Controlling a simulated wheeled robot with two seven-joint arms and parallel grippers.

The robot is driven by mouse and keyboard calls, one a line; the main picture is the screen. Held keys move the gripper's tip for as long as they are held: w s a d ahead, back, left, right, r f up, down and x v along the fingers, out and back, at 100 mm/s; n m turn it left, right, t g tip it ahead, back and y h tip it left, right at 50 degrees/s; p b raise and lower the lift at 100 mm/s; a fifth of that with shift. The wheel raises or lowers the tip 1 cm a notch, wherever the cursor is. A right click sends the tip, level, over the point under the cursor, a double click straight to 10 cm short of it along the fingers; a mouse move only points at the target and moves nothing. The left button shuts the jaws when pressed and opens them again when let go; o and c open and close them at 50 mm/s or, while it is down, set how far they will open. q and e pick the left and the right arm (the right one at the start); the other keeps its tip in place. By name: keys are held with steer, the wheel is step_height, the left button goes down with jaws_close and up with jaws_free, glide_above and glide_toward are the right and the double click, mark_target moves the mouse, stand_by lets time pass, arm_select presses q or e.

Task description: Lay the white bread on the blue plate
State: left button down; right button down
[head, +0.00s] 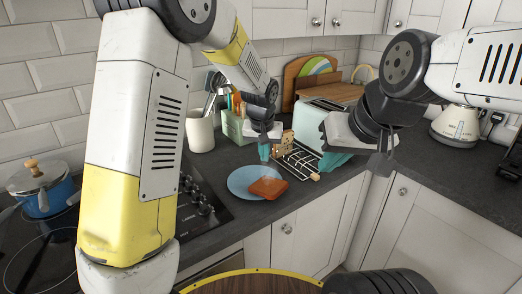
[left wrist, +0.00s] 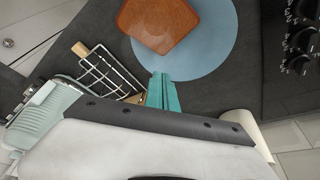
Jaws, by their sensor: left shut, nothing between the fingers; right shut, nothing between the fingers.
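The blue plate (head: 241,181) lies flat on the worktop; it also shows in the left wrist view (left wrist: 215,62). A reddish-brown bread slice (head: 268,187) lies on it, also seen in the left wrist view (left wrist: 157,22). A tan, speckled slice (head: 286,142) stands at the back end of the wire rack, partly hidden; I cannot tell whether it is the white bread. My left gripper (head: 264,152) is shut and empty behind the plate, beside the rack; its teal fingers show in the left wrist view (left wrist: 160,90). My right gripper (head: 333,162) is shut and empty, right of the rack.
The wire rack (head: 300,160) stands right of the plate, with a mint toaster (head: 312,118) behind it. A white utensil pot (head: 200,132) stands behind the plate. A hob with a blue pot (head: 45,195) is at left. A kettle (head: 456,122) stands far right.

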mark_target(266, 174)
arm_select(q)
steer(key=x, duration=0.7)
steer(key=shift+f, duration=0.2)
